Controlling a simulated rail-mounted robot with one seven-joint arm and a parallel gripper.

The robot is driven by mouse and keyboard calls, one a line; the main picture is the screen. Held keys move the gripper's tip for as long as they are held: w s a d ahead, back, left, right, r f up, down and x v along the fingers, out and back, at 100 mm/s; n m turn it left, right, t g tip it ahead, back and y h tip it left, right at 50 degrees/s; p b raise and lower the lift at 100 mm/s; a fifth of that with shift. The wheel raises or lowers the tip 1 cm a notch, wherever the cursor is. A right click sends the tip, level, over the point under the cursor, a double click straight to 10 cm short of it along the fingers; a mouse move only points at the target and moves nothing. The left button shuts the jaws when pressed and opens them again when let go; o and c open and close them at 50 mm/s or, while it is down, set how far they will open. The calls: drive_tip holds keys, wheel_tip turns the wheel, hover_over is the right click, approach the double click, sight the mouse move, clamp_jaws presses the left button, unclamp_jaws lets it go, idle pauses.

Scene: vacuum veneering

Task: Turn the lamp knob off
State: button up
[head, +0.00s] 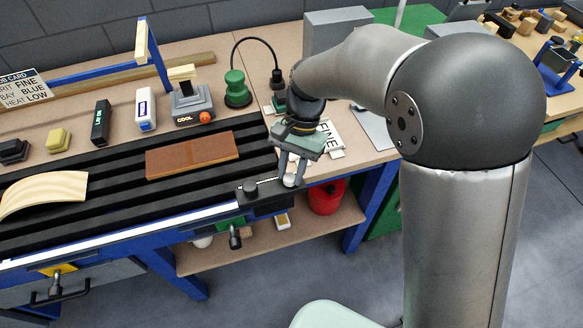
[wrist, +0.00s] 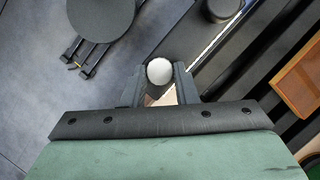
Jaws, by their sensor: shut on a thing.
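A white round knob (head: 289,180) sits at the front right end of the bench, beside the dark slatted bed. It also shows in the wrist view (wrist: 159,71), between the fingertips. My gripper (head: 291,184) points down and is shut on this knob, with one finger on each side of it. The jaws hide part of the knob, and I see no mark showing its setting. A bright white strip (head: 150,229) runs along the bench's front edge, left of a black knob (head: 250,187).
A brown board (head: 192,155) and a curved pale wood piece (head: 42,193) lie on the slatted bed. A red container (head: 326,196) is on the shelf below.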

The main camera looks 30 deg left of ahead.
drive_tip(key=n, duration=0.2)
drive_tip(key=n+h+p, duration=0.1)
drive_tip(key=n, duration=0.1)
drive_tip(key=shift+a+r+n+t+h, duration=0.1)
drive_tip(key=shift+a+n+t+h, duration=0.1)
drive_tip(key=shift+n+t+h, duration=0.1)
drive_tip(key=n, duration=0.2)
drive_tip(key=n+t+h, duration=0.1)
drive_tip(key=n, duration=0.1)
drive_tip(key=shift+s+a+n+p, duration=0.15)
drive_tip(key=shift+n+p, duration=0.15)
drive_tip(key=shift+p, duration=0.05)
drive_tip(key=n, duration=0.2)
drive_tip(key=n+t+h, duration=0.1)
drive_tip(key=n, duration=0.1)
drive_tip(key=shift+s+a+t, duration=0.1)
drive_tip(key=shift+s+t, duration=0.05)
drive_tip(key=shift+t, duration=0.15)
drive_tip(key=shift+s+n+t+h, duration=0.15)
drive_tip(key=shift+n+t, duration=0.2)
drive_tip(key=shift+n, duration=0.75)
drive_tip(key=shift+n+t+h, duration=0.15)
drive_tip(key=shift+n+t, duration=0.2)
drive_tip(key=shift+n, duration=0.75)
drive_tip(key=o, duration=1)
